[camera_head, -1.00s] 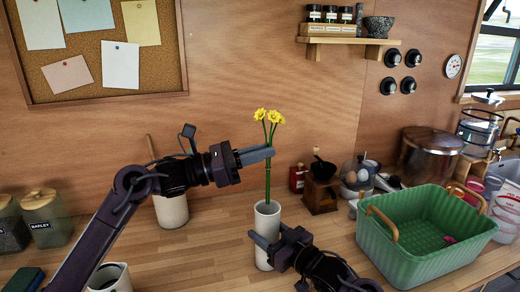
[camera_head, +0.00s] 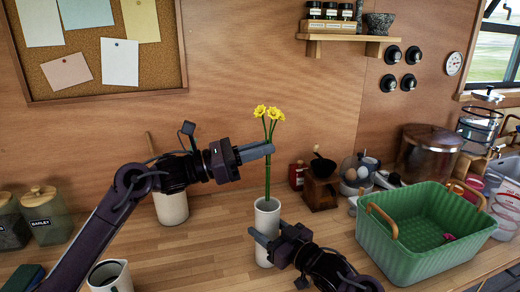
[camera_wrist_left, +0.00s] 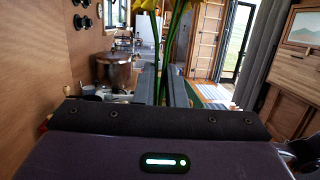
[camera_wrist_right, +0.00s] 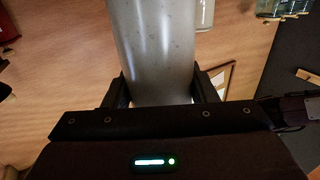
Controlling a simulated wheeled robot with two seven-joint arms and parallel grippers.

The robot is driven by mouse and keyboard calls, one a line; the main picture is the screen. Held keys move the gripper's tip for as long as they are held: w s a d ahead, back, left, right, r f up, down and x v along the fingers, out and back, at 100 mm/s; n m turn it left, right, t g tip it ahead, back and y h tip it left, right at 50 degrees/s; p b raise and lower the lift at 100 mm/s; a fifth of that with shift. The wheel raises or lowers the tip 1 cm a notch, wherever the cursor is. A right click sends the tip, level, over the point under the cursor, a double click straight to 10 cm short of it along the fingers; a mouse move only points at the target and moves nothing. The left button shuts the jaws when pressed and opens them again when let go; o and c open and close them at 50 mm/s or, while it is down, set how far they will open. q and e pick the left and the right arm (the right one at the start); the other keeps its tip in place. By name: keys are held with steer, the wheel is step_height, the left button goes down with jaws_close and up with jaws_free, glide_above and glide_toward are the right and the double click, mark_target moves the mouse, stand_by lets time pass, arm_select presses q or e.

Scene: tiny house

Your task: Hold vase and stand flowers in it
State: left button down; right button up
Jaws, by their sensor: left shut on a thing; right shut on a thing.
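The yellow flowers (camera_head: 269,114) stand upright on green stems, directly above the vase in the head view. My left gripper (camera_head: 262,151) is shut on the stems (camera_wrist_left: 167,62), below the blooms. The white vase (camera_head: 267,220) is a tall, narrow cylinder standing upright on the wooden counter. The lower ends of the stems reach the vase's mouth; how deep they go inside is hidden. My right gripper (camera_head: 262,238) is shut on the vase's lower body, with its fingers on both sides of the vase (camera_wrist_right: 152,45) in the right wrist view.
A green basket (camera_head: 375,247) with wooden handles stands right of the vase. A white crock (camera_head: 171,207) stands behind my left arm, and a white jug (camera_head: 110,278) at the front left.

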arm_select(q)
steer(key=shift+f, duration=0.2)
stand_by(0.5)
steer(key=shift+f, duration=1.35)
steer(key=shift+f, duration=0.15)
steer(key=shift+f, duration=0.45)
steer(key=shift+f, duration=0.15)
steer(key=shift+f, duration=1.35)
steer(key=shift+f, duration=0.1)
steer(key=shift+f, duration=1.4)
steer(key=shift+f, duration=0.1)
